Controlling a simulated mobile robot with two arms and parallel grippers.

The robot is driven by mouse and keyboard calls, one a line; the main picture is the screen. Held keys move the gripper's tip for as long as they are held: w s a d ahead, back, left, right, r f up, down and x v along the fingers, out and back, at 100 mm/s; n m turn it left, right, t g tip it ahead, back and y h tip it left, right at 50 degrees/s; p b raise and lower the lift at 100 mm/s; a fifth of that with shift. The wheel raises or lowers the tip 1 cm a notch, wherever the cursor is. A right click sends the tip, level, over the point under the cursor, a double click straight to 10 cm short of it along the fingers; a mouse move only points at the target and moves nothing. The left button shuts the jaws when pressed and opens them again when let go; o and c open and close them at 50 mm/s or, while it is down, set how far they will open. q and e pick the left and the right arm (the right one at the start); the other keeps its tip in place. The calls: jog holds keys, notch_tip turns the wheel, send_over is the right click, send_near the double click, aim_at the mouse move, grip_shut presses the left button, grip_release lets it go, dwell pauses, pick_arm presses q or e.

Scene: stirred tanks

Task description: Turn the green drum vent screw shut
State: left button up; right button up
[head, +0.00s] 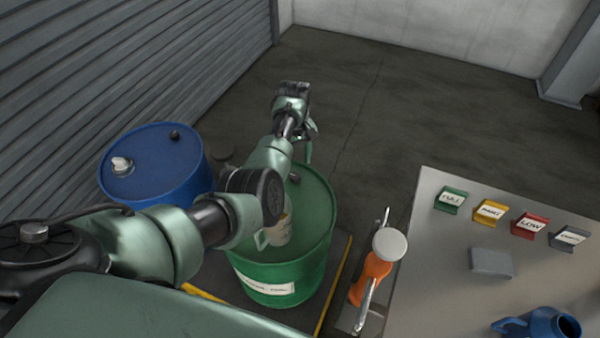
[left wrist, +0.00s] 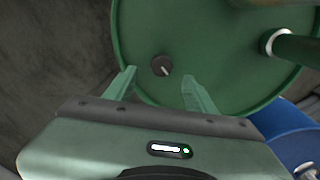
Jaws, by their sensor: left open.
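The green drum (head: 318,225) stands in the middle of the head view, and its green lid fills the upper part of the left wrist view (left wrist: 215,65). The vent screw (left wrist: 161,65) is a small dark round knob with a white line on the lid near the rim. It also shows as a dark spot in the head view (head: 295,177). My left gripper (left wrist: 160,88) is open and empty, pointing at the lid, with the screw just beyond and between its fingertips. Its fingers appear apart from the screw. In the head view the gripper (head: 308,150) hangs above the drum's far side. My right gripper is out of view.
A blue drum (head: 150,165) stands left. A grey table (head: 430,270) at right holds coloured labelled signs and a blue jug (head: 545,325). An orange-bodied tool (head: 372,272) stands between drum and table.

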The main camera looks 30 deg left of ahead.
aim_at(295, 175)
pick_arm(q)
notch_tip(295, 175, down, 6)
jog(key=shift+a+r+b, duration=0.15)
jog(key=shift+r+b, duration=0.1)
jog(key=shift+b, duration=0.3)
jog(key=shift+f, duration=0.45)
jog(key=shift+s, duration=0.1)
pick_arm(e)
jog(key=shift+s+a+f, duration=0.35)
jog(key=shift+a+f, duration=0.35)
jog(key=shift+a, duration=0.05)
pick_arm(q)
jog(key=shift+c, duration=0.3)
grip_shut()
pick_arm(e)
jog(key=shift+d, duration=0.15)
